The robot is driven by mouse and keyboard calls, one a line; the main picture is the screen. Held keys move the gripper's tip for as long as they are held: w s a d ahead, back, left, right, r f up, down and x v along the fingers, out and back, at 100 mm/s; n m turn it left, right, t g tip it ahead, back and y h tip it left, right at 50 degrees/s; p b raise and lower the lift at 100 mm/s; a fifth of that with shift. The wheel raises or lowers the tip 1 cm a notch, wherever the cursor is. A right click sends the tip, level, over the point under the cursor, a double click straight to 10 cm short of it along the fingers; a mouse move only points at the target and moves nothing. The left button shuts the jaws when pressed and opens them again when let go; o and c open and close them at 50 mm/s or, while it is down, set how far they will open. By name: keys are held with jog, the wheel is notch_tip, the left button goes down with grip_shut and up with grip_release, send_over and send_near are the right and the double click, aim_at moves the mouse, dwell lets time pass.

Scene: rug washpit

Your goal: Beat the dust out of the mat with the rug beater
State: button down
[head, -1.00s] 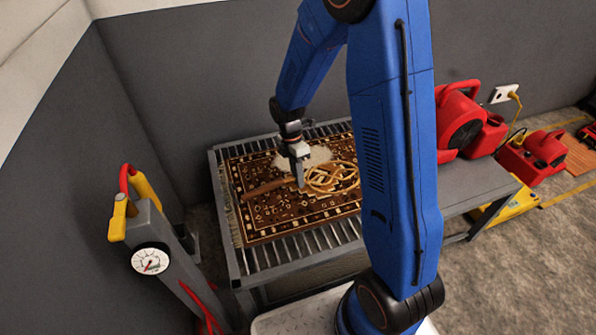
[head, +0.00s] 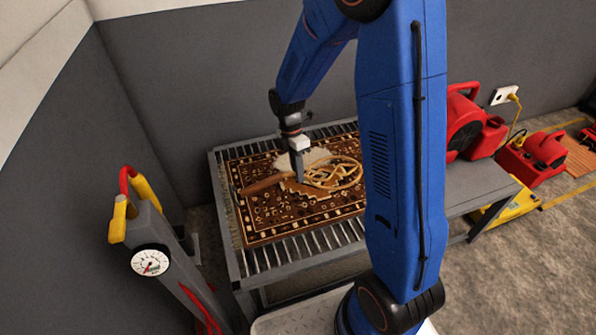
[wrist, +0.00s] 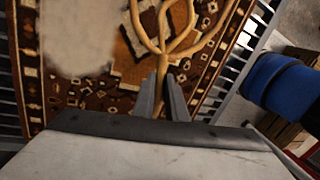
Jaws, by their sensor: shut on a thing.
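The brown patterned mat (head: 305,209) lies on a slatted metal rack (head: 290,257), with a pale dusty patch (head: 310,157) on its far part. The rug beater (head: 335,172) is over the mat, its looped rattan head to the right and its brown handle (head: 262,184) to the left. My gripper (head: 298,178) points down and is shut on the beater near where the handle meets the loops. In the wrist view the fingers (wrist: 162,98) close around the beater's shaft, and the looped head (wrist: 167,25) extends away. I cannot tell whether the beater touches the mat.
A grey post with a gauge (head: 150,262) and yellow-red handles stands at left. Grey walls close off the back and left.

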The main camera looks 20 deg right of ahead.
notch_tip(320, 180, down, 3)
jog(key=shift+f, duration=0.1)
jog(key=shift+r, duration=2.05)
